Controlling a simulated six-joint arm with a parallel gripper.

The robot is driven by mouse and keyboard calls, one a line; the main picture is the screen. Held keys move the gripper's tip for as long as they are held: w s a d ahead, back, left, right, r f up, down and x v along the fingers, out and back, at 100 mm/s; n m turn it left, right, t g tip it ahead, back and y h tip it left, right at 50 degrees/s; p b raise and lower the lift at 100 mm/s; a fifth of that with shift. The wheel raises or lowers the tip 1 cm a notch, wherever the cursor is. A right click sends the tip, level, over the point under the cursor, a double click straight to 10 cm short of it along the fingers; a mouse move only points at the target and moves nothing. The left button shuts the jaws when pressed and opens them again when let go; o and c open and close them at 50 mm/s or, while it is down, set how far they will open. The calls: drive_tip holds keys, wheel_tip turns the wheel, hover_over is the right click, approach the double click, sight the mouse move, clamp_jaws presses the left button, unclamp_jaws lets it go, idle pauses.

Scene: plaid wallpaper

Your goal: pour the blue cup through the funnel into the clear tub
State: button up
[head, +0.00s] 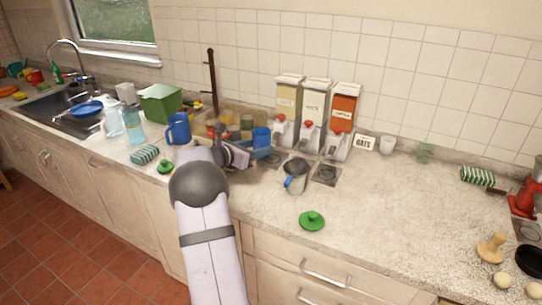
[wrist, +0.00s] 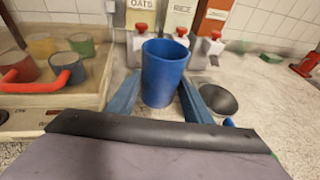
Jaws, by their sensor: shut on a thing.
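My gripper (head: 258,153) is shut on the blue cup (head: 261,137), which stands upright between the two blue fingers. In the wrist view the cup (wrist: 165,75) fills the middle, with a finger on each side. I cannot see what is inside it. No funnel can be made out for certain. A small see-through green-edged object (head: 425,152) stands by the back wall at right; I cannot tell whether it is the tub or the funnel. The cup is well to the left of it.
Three dispensers (head: 314,105) stand behind the cup. A metal jug with a blue handle (head: 295,173) stands just right of my gripper. A green lid (head: 312,220) lies near the front edge. The right middle counter is free.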

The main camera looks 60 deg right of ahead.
drive_tip(key=s+d+b, duration=0.1)
drive_tip(key=s, duration=0.2)
drive_tip(key=s+d+m+g+b, duration=0.1)
drive_tip(key=s+d+b, duration=0.1)
drive_tip(key=s, duration=0.1)
drive_tip(key=s+d+r+m+g+b, duration=0.1)
drive_tip(key=s+b, duration=0.1)
drive_tip(key=s, duration=0.2)
drive_tip(key=shift+d+y, duration=0.2)
drive_tip(key=shift+y, duration=0.1)
drive_tip(key=s+d+g+b, duration=0.1)
drive_tip(key=s+b, duration=0.3)
drive_tip(key=s, duration=0.5)
drive_tip(key=s+a+f+b, duration=0.1)
drive_tip(key=f, duration=0.1)
drive_tip(key=s+a+f+n+t+b, duration=0.1)
drive_tip(key=s+f, duration=0.1)
drive_tip(key=s+a+f+t+b, duration=0.1)
drive_tip(key=s+a+f, duration=0.1)
drive_tip(key=f, duration=0.1)
drive_tip(key=shift+s+n, duration=0.1)
drive_tip(key=shift+n, duration=0.2)
drive_tip(key=shift+s+a+f+t+b, duration=0.35)
drive_tip(key=shift+a+f+t, duration=0.15)
drive_tip(key=shift+a+f, duration=0.3)
drive_tip(key=shift+w+d+n+p, duration=0.1)
drive_tip(key=shift+w+n+p, duration=0.05)
drive_tip(key=shift+n+p, duration=0.2)
